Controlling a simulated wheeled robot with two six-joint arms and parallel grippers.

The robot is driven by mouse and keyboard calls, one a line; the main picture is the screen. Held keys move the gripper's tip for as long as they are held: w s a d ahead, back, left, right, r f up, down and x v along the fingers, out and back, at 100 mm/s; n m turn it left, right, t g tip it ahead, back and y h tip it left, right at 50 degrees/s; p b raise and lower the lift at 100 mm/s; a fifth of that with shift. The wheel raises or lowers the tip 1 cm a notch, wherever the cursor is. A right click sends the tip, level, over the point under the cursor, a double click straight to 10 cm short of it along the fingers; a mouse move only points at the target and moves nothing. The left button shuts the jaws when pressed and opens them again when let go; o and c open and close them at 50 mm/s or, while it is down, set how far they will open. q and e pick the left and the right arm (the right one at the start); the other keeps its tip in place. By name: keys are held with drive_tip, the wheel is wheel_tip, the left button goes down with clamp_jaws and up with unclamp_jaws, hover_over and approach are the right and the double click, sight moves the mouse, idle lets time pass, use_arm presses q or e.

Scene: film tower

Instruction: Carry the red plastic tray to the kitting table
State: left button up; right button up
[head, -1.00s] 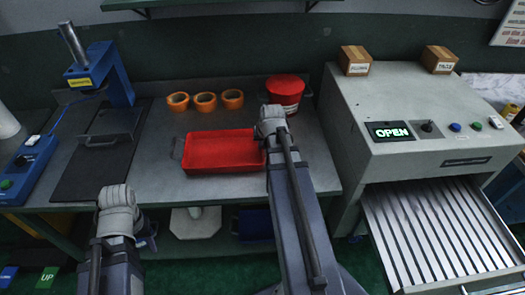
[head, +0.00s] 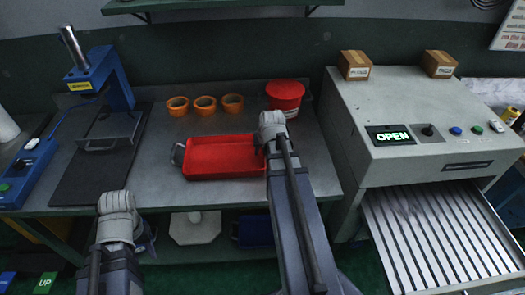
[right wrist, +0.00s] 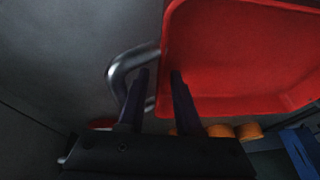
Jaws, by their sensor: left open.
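The red plastic tray (head: 222,158) lies flat on the grey bench, its left handle (head: 177,154) in plain sight. My right arm hides its right end in the head view. In the right wrist view the tray (right wrist: 240,50) fills the upper right, with a metal handle (right wrist: 113,78) at its end. My right gripper (right wrist: 158,75) has its two fingers apart over the tray's edge and handle; I see nothing clearly pinched between them. My left gripper (head: 146,241) is open and low in front of the bench, mostly hidden behind its wrist.
Several orange rings (head: 205,105) and a red round container (head: 286,95) stand behind the tray. A blue press (head: 115,80) is at the left. A grey machine (head: 420,120) showing OPEN, with a ribbed drawer (head: 440,230) pulled out, stands at the right. The kitting table cannot be identified.

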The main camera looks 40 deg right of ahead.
drive_tip(key=shift+r, duration=0.1)
drive_tip(key=p+v, duration=1.1)
drive_tip(key=v, duration=0.1)
drive_tip(key=a+n, duration=0.1)
drive_tip(key=a, duration=0.2)
drive_tip(key=w+a+n, duration=0.1)
drive_tip(key=a, duration=0.3)
drive_tip(key=a+g, duration=0.1)
drive_tip(key=a, duration=0.2)
drive_tip(key=shift+w+a+f+n+y, duration=0.2)
drive_tip(key=shift+a+f+n+y, duration=0.05)
drive_tip(key=shift+f+n+y, duration=0.15)
drive_tip(key=s+a+n+g, duration=0.2)
drive_tip(key=s+a+n, duration=0.1)
drive_tip(key=a, duration=0.9)
drive_tip(key=s+a+n+g, duration=0.1)
drive_tip(key=s+a+n, duration=0.3)
drive_tip(key=a, duration=0.8)
drive_tip(key=shift+s+a+f+n+g+h, duration=0.3)
drive_tip(key=shift+s+f+g+h, duration=0.1)
drive_tip(key=shift+s, duration=0.1)
